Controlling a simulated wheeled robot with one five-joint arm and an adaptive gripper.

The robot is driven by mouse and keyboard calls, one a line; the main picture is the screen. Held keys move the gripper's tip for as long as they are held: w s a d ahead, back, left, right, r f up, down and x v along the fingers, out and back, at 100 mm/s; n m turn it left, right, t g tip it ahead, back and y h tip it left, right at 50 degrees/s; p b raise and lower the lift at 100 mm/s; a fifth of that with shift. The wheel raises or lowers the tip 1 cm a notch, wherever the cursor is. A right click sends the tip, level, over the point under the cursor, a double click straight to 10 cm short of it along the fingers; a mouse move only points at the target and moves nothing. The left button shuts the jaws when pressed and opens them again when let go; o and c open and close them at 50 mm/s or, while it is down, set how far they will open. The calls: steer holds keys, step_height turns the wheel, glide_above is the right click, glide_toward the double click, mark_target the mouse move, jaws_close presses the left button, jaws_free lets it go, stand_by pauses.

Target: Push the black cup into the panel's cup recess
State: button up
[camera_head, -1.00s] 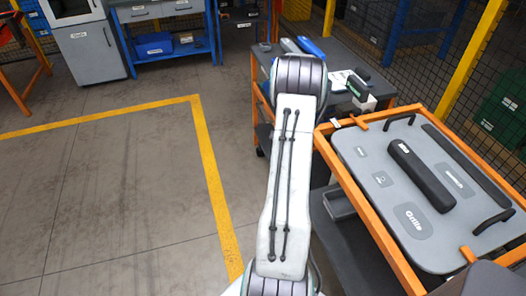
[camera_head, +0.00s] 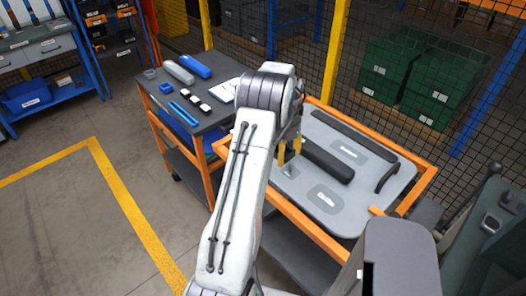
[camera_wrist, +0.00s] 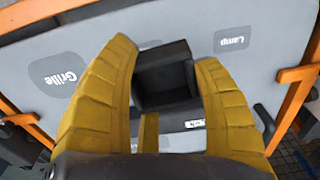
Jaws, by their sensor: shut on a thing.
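The black cup (camera_wrist: 165,85), a small square open box, is between the two yellow fingers of my gripper (camera_wrist: 164,60) in the wrist view. The fingers are shut on it. In the head view my gripper (camera_head: 288,152) is over the grey panel (camera_head: 325,215), beside the long black armrest, and the cup is hidden there. In the wrist view the cup is over the panel (camera_wrist: 235,75) between the Grille and Lamp labels. It covers the recess spot, and I cannot tell whether it is touching or inside the recess.
The black armrest (camera_head: 328,160) lies on the panel close to my fingers. A black pull handle (camera_head: 387,177) stands at its right. An orange frame (camera_head: 318,236) surrounds the panel. A cart (camera_head: 205,125) with loose parts is at the left, with mesh fencing behind.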

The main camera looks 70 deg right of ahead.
mark_target(293, 151)
steer(key=s, duration=0.2)
steer(key=shift+s+r+m, duration=0.3)
steer(key=shift+s+m, duration=0.05)
steer(key=shift+m, duration=0.05)
steer(key=shift+s+d+f, duration=0.1)
steer(key=shift+s, duration=0.05)
steer(key=shift+f+b, duration=1.4)
steer(key=shift+f, duration=1.35)
steer(key=shift+b, duration=1.2)
stand_by(1.9)
steer(key=shift+f+b, duration=0.3)
steer(key=shift+f, duration=0.15)
stand_by(1.0)
